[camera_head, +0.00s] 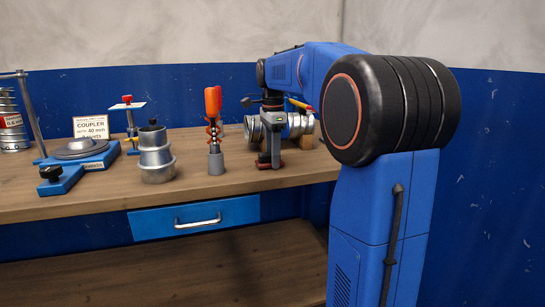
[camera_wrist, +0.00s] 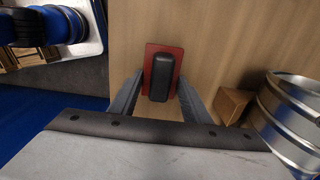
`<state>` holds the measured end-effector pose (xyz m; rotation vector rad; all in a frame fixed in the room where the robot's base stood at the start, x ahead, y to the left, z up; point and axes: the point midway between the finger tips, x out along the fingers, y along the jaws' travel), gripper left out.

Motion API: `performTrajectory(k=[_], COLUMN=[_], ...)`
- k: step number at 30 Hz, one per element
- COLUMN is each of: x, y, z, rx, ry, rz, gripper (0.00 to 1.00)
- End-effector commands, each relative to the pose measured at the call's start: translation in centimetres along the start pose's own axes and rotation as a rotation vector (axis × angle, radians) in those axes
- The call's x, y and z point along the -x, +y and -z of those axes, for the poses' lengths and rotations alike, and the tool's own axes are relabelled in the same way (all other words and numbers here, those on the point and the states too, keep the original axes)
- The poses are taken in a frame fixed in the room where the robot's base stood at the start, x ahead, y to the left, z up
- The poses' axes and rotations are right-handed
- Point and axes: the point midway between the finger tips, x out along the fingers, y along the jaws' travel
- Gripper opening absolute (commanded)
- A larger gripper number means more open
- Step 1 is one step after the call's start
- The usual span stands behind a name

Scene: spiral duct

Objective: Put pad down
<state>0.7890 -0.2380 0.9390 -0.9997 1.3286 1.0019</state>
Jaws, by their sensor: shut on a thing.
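The pad (camera_wrist: 150,58) is a red plate with a black handle (camera_wrist: 161,75), seen in the wrist view between my two fingers. My gripper (camera_wrist: 160,98) is shut on the handle. In the head view my gripper (camera_head: 268,152) points down at the right part of the wooden bench (camera_head: 230,185), with its lower end at or just above the bench top. The red of the pad (camera_head: 264,161) shows only as a small patch there. I cannot tell whether the pad touches the wood.
A silver duct (camera_wrist: 290,108) and a wooden block (camera_wrist: 233,103) are close on the right in the wrist view. In the head view an orange-handled tool (camera_head: 214,130), a stepped metal piece (camera_head: 156,155) and a blue stand (camera_head: 80,165) are left of my gripper. Bare wood lies in front.

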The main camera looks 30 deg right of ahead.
Motion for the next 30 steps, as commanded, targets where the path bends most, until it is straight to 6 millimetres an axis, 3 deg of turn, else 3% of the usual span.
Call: performTrajectory(k=[26,27,29,30], x=[-2.0,-2.0,-2.0,-2.1], y=[0.0,0.0,0.0,0.0], z=[0.0,0.0,0.0,0.0], rx=[0.0,0.0,0.0,0.0], ry=[0.0,0.0,0.0,0.0], rz=[-0.01,-0.011,-0.012,-0.013], gripper=[0.19,0.5,0.62,0.62])
